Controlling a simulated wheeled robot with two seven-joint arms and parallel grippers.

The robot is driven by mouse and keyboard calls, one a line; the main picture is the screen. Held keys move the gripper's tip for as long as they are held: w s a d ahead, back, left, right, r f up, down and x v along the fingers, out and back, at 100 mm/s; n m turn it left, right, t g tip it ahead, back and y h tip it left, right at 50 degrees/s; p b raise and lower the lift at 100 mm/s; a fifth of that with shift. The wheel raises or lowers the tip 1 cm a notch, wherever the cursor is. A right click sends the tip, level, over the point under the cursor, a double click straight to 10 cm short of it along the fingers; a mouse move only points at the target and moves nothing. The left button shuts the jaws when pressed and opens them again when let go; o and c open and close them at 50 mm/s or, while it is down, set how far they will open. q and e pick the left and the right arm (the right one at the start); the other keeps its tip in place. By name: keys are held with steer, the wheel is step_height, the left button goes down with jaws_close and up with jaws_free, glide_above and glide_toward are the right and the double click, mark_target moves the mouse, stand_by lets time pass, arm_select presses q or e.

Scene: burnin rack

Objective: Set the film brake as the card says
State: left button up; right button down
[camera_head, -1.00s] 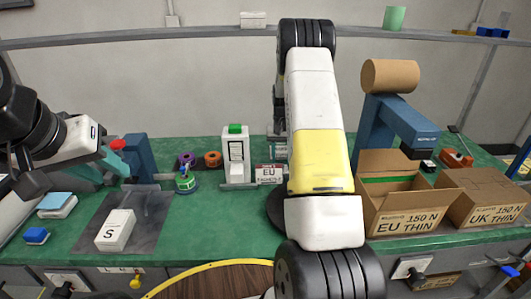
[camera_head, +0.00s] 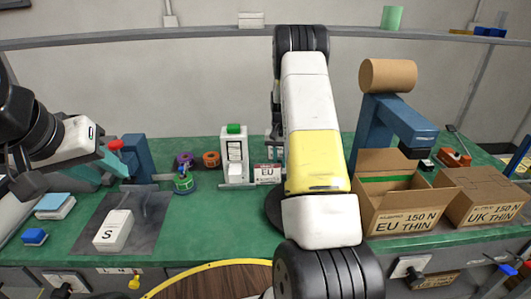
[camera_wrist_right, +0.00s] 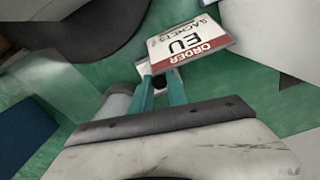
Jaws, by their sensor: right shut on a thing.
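The order card (camera_head: 268,174), white with a red strip and "EU", is beside the white stand with the green top (camera_head: 235,155). In the right wrist view the card (camera_wrist_right: 185,43) appears upside down, at the fingertips of my right gripper (camera_wrist_right: 162,88). Its teal fingers are close together and appear shut on the card's edge; the exact contact is unclear. In the head view my right arm hides this gripper. My left gripper (camera_head: 105,165) is at the left, its teal fingers apart, near the blue press with the red knob (camera_head: 138,158). I cannot make out which part is the film brake.
A white "S" box (camera_head: 114,231) lies on a dark mat at left.

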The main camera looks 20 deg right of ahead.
steer(key=shift+m, duration=0.9)
steer(key=c, duration=1.3)
jaws_free()
steer(key=shift+r, duration=0.1)
step_height(320, 180, up, 8)
steer(key=shift+f, duration=0.15)
